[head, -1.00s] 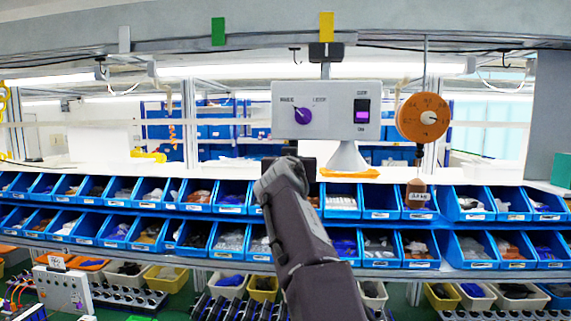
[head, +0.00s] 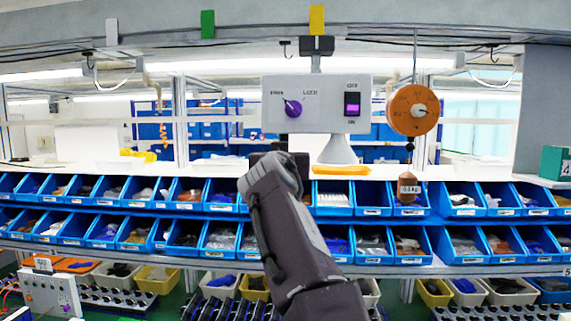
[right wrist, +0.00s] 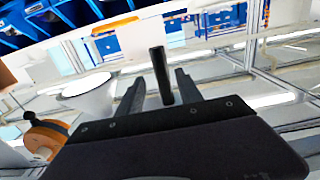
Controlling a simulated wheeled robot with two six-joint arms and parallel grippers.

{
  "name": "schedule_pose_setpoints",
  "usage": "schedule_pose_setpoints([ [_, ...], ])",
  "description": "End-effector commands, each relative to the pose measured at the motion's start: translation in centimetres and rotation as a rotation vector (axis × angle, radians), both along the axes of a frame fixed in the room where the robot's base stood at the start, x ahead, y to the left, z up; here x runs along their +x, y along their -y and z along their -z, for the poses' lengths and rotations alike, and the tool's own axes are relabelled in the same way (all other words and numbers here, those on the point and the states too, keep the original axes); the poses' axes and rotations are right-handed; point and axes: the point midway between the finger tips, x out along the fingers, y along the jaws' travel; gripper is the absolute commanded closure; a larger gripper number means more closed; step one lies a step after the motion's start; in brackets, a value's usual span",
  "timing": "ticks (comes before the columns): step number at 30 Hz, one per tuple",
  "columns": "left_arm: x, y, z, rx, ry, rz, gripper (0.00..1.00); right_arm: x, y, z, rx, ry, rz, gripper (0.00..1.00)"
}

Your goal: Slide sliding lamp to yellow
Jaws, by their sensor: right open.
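The sliding lamp is a white box (head: 316,103) with a white cone shade (head: 338,150). It hangs from a dark bracket (head: 317,45) on the overhead rail, directly below the yellow marker (head: 317,19). The box has a purple knob (head: 293,108) pointing toward FREE and a purple-lit OFF/ON switch (head: 352,104). My right gripper (head: 276,156) is just below the box's left part, its fingers mostly hidden by the wrist. In the right wrist view its jaws (right wrist: 158,82) are open, with a dark bar (right wrist: 160,72) between them; contact is unclear. My left gripper is out of view.
A green marker (head: 208,24) and a grey marker (head: 112,33) are farther left along the rail. An orange dial (head: 414,110) with a hanging brown weight (head: 409,188) is right of the lamp. Blue bins (head: 373,197) line the shelves below.

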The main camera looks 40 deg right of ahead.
Motion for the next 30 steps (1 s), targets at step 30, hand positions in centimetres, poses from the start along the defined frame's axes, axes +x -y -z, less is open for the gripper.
schedule_pose_setpoints([
  [30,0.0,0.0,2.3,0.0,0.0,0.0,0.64,0.6,-5.9,2.9,0.023,-0.06,-0.087,0.57],
])
